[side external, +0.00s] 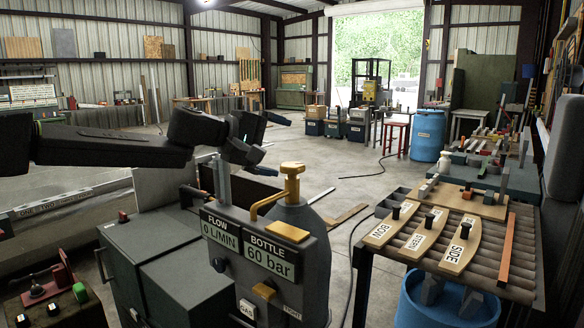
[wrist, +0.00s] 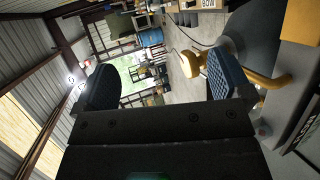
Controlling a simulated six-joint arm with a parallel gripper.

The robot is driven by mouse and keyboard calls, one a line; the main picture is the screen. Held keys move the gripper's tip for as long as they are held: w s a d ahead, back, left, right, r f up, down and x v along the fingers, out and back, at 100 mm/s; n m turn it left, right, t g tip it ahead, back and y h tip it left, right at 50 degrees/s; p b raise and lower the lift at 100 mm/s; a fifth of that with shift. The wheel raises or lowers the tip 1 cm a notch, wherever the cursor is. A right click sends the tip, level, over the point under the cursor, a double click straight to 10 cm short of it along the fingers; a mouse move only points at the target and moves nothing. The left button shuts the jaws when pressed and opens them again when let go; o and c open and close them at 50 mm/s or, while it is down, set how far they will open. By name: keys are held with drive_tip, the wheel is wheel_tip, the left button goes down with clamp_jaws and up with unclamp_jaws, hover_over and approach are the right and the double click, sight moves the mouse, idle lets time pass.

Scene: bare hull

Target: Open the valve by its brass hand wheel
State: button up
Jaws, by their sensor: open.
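The brass hand wheel (side external: 292,168) tops the valve on a dark grey gas bottle (side external: 300,222) in the side view. In the wrist view the brass wheel (wrist: 188,62) shows beside the inner side of the right-hand finger, which hides part of the valve. My gripper (side external: 272,145) is open and empty, up and to the left of the wheel in the side view. Its two dark fingers (wrist: 160,82) stand wide apart in the wrist view. I see no contact with the wheel. A brass pipe (side external: 264,206) curves from the valve toward the panel.
A panel (side external: 249,247) in front of the bottle reads FLOW 0 L/MIN and BOTTLE 60 bar. Grey cabinets (side external: 150,262) stand at its left. A slatted table (side external: 490,245) holds boards marked BOW, STERN and SIDE. Open floor lies behind the bottle.

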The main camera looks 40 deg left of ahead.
wheel_tip(320, 180, down, 5)
drive_tip(key=s+m+y, duration=0.1)
drive_tip(key=m+y, duration=0.5)
drive_tip(key=m, duration=2)
drive_tip(key=w+a+r+m+t+y, duration=0.1)
drive_tip(key=a+r+m+t, duration=0.15)
drive_tip(key=m, duration=0.95)
drive_tip(key=w+a+r+m+t, duration=0.15)
drive_tip(key=r+m, duration=0.25)
drive_tip(key=m, duration=0.7)
approach(292, 164)
drive_tip(key=s, duration=0.2)
drive_tip(key=s+d, duration=0.1)
drive_tip(key=s, duration=0.1)
drive_tip(key=shift+f, duration=0.35)
drive_tip(key=shift+w+f, duration=0.15)
drive_tip(key=w, duration=0.4)
drive_tip(key=w+a, duration=0.1)
drive_tip(key=w, duration=0.4)
drive_tip(key=w+a, duration=0.1)
drive_tip(key=w, duration=0.3)
drive_tip(key=shift+w, duration=0.15)
